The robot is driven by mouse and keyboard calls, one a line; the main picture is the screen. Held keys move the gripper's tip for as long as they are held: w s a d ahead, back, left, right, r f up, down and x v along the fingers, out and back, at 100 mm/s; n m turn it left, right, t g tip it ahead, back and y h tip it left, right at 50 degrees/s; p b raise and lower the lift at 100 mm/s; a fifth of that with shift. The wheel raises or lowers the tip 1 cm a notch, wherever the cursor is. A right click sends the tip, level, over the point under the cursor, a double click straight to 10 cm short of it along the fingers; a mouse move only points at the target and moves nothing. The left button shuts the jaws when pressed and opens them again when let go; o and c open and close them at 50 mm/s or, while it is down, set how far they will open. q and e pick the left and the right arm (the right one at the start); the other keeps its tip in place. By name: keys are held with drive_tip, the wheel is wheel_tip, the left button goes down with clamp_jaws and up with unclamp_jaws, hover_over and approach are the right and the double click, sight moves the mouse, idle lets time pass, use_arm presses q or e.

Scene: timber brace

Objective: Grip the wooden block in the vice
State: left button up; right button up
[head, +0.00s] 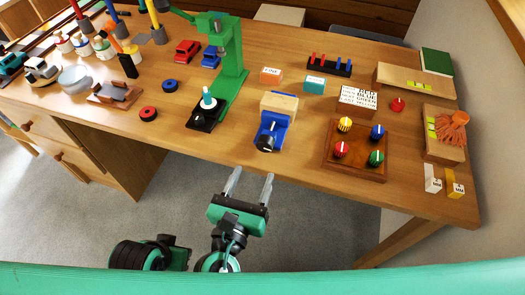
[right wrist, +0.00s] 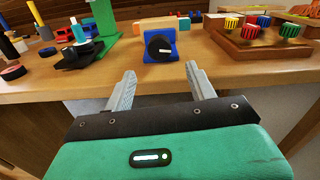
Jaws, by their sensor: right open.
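The blue vice (head: 273,127) stands near the front edge of the table, with a black round handle (head: 266,143) facing me. The pale wooden block (head: 279,103) sits at the back end of the vice; I cannot tell whether the jaws touch it. In the right wrist view the vice (right wrist: 161,61) is straight ahead and its handle (right wrist: 160,46) shows a white mark; the block (right wrist: 152,24) shows partly behind it. My right gripper (head: 252,176) is open and empty, in front of the table edge and apart from the vice. My left gripper does not show.
A green press (head: 232,75) stands left of the vice. A wooden board with several coloured knobs (head: 355,150) lies to the right. A red disc (head: 148,114) and blue disc (head: 169,85) lie further left. The floor before the table (head: 320,210) is clear.

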sight(264, 149)
drive_tip(key=x, duration=0.6)
drive_tip(key=shift+w, duration=0.3)
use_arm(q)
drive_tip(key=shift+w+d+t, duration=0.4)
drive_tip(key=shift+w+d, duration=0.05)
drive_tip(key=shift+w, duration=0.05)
use_arm(e)
drive_tip(key=shift+x, duration=0.8)
drive_tip(key=shift+f, duration=0.1)
drive_tip(key=shift+c, duration=0.3)
